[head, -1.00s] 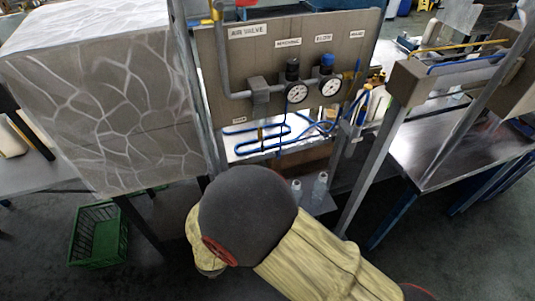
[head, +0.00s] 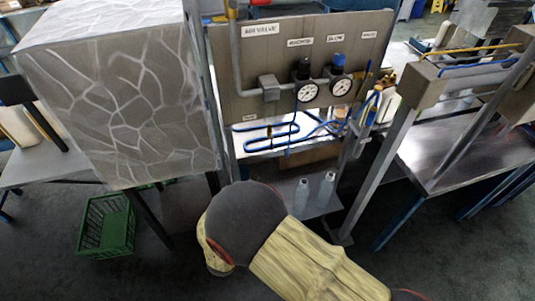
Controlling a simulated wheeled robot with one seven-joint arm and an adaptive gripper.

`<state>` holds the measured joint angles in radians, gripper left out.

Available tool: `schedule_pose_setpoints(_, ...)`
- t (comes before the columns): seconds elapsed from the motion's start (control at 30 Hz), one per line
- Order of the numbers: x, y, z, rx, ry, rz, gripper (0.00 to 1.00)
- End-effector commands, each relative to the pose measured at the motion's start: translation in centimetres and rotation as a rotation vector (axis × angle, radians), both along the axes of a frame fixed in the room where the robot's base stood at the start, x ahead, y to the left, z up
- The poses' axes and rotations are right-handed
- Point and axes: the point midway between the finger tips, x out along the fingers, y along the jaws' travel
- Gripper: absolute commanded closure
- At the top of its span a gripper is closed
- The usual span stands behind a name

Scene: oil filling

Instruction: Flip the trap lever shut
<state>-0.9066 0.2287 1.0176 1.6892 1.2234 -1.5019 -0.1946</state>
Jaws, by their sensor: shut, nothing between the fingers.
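The task's trap lever cannot be made out for sure in the head view. A grey panel (head: 240,70) carries an "AIR VALVE" label, a grey pipe (head: 237,45) with a box-like fitting (head: 268,87), and two round gauges (head: 307,92) (head: 341,86) with black and blue caps. A small label (head: 250,118) is at the panel's lower left, its text too small to read. Looped blue tubing (head: 270,142) shows below the panel. My yellow and dark arm is in front of the stand. My gripper is not visible.
A large grey veined block (head: 120,105) stands left of the panel. A green crate (head: 107,225) lies on the floor below it. Two clear bottles (head: 301,193) (head: 327,187) stand on a low shelf. A metal table (head: 440,158) and a slanted post are at right.

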Motion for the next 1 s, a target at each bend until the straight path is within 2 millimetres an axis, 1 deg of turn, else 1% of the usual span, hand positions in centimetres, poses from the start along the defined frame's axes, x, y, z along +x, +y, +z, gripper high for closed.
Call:
schedule_pose_setpoints(0.23, 0.2, -0.1, 0.0, 0.001, 0.001, 0.0, 1.0)
schedule_pose_setpoints(0.37, 1.3, -0.4, -0.1, 0.002, 0.0, -0.002, 1.0)
schedule_pose_setpoints(0.47, 2.8, -1.0, -0.1, 0.003, -0.001, -0.004, 1.0)
schedule_pose_setpoints(0.8, 9.1, -3.0, -0.2, 0.003, 0.0, -0.003, 1.0)
schedule_pose_setpoints(1.0, 12.0, -3.9, -0.1, 0.003, 0.0, -0.002, 1.0)
